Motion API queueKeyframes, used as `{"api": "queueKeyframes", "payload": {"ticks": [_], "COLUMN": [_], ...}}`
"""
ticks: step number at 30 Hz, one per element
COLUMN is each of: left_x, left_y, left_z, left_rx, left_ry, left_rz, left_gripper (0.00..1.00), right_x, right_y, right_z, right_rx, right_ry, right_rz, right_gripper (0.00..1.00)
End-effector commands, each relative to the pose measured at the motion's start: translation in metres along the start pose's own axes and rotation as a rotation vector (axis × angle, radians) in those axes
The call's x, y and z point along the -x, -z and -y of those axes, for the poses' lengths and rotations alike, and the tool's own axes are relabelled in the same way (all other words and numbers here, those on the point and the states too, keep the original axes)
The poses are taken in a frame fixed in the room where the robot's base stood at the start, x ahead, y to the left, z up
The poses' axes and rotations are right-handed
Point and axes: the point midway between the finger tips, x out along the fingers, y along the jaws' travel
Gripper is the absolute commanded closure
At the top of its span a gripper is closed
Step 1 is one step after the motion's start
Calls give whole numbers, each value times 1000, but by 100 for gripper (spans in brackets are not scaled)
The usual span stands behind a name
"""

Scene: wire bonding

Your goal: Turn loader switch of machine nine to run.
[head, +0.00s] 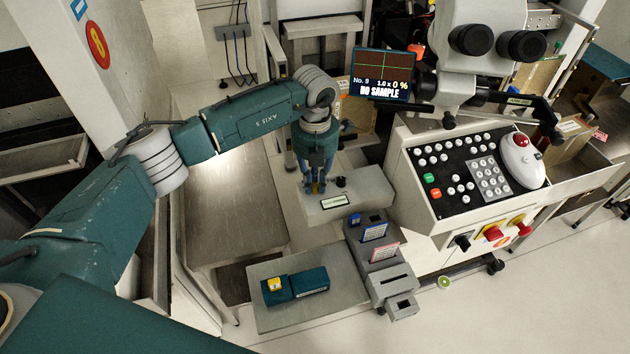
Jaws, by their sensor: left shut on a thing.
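Machine nine shows by its screen (381,76), which reads "No. 9" and "NO SAMPLE". A pale loader box (368,188) stands left of its console, with a small label plate (335,201) on its front and a black knob (341,182) on top. My left gripper (315,187) points down at the left part of the box top, left of the black knob. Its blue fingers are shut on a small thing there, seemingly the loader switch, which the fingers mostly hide. Its setting cannot be read. My right gripper is not in view.
The console (440,205) with buttons, a white trackball unit (522,160) and red knobs stands to the right. A microscope head (470,45) overhangs it. Grey card holders (390,282) stand in front. A low table (262,318) holds a teal block (310,282).

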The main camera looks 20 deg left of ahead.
Motion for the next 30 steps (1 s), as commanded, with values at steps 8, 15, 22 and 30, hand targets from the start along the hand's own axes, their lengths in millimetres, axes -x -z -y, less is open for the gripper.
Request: {"api": "queueKeyframes", "payload": {"ticks": [8, 15, 22, 30], "left_x": [3, 2, 23, 81], "left_y": [-2, -1, -2, -2], "left_z": [-1, 0, 0, -1], "left_rx": [1, 0, -1, -1], "left_ry": [0, 0, -1, -1], "left_rz": [7, 4, 7, 8], "left_gripper": [64, 64, 64, 64], "right_x": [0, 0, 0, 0], "right_y": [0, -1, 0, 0], "right_z": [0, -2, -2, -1], "right_rx": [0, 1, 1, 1], "right_ry": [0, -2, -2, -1], "right_rz": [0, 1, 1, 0], "right_gripper": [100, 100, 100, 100]}}
